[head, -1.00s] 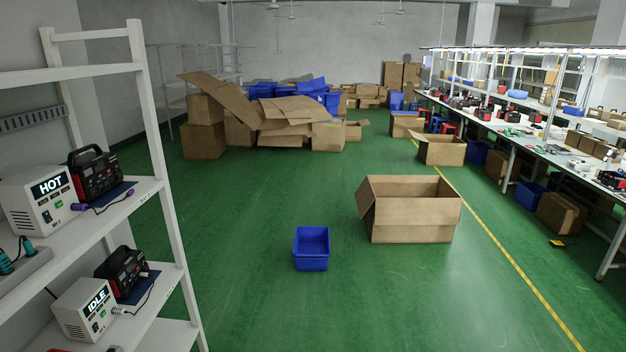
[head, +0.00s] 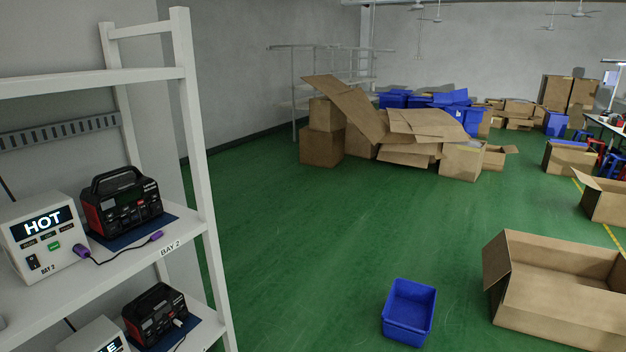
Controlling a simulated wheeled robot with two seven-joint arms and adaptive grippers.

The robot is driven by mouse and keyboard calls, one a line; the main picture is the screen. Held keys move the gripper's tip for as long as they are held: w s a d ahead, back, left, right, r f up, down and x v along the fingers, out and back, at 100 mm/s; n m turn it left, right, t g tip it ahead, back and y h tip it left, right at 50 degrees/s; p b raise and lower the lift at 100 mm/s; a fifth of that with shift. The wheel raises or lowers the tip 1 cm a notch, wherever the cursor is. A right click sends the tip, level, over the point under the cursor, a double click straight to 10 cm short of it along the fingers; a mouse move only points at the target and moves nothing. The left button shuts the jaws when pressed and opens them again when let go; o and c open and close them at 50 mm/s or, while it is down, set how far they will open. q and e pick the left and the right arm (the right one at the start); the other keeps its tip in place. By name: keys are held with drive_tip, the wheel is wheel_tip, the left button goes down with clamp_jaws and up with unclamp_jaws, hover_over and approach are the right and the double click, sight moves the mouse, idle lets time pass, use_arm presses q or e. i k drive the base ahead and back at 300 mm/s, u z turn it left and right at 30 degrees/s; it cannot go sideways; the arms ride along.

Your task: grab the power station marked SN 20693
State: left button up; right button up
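Two black and red power stations stand on the white shelf rack at the left. The upper power station (head: 122,207) sits on a blue mat on the shelf labelled BAY 2, beside a white box reading HOT (head: 43,234). A cable with a purple connector (head: 155,237) lies in front of it. The lower power station (head: 158,314) stands on the shelf below, with a light plug at its front. A white box with a partly cut-off display (head: 97,338) is beside it. No serial number is readable on either. Neither of my grippers is in view.
The rack's front post (head: 205,180) borders open green floor. A blue bin (head: 409,312) and an open cardboard box (head: 560,290) stand on the floor at the right. Piled boxes (head: 400,130) are at the back. The floor between is clear.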

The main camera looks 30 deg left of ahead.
sight(116, 200)
drive_tip(key=u, duration=0.45)
drive_tip(key=i, duration=1.55)
drive_tip(key=u, duration=1.8)
drive_tip(key=i, duration=1.1)
drive_tip(key=u, duration=0.9)
